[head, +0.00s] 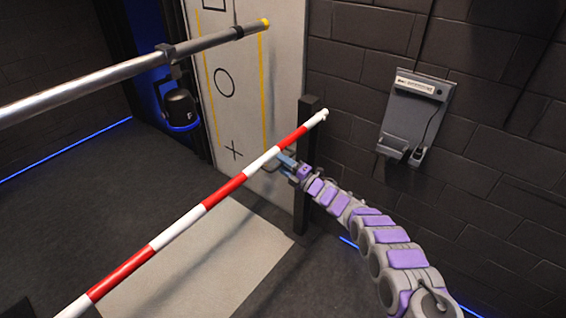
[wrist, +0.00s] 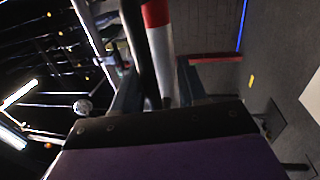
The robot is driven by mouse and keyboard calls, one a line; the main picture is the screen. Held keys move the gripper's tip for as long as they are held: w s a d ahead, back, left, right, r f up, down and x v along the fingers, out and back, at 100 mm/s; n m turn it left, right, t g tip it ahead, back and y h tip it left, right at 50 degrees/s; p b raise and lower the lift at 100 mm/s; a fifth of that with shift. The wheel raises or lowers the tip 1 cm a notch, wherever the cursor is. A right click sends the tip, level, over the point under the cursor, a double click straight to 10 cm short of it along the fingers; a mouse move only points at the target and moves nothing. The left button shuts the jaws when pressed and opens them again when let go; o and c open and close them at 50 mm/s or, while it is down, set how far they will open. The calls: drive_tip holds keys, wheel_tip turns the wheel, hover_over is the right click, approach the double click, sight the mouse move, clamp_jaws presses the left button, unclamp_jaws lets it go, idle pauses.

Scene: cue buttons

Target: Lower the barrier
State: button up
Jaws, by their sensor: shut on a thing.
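The barrier is a red and white striped pole (head: 178,232). In the head view it runs from the bottom left up to its tip at a dark upright post (head: 306,160). My gripper (head: 276,160) is at the pole near that end, on the white part below the last red band. In the wrist view the pole (wrist: 160,55) passes between my two fingers (wrist: 155,92), with its white part in the jaws and a red band beyond. My gripper is shut on it. The fingers' contact faces are partly hidden.
A grey metal pole with a yellow tip (head: 130,76) extends above the barrier at the left. A pale panel with drawn shapes (head: 243,95) stands behind. A grey wall box (head: 414,115) hangs at the right. A light floor patch (head: 190,265) lies below the barrier.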

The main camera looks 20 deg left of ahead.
drive_tip(key=shift+o, duration=0.8)
drive_tip(key=shift+f, duration=0.2)
drive_tip(key=shift+r, duration=0.1)
drive_tip(key=shift+r, duration=0.2)
drive_tip(key=shift+d, duration=0.1)
drive_tip(key=shift+d, duration=0.25)
drive_tip(key=p+v, duration=0.3)
drive_tip(key=v, duration=1.3)
drive_tip(key=shift+s+d+f, duration=0.2)
drive_tip(key=shift+s+d, duration=0.05)
drive_tip(key=shift+d, duration=0.05)
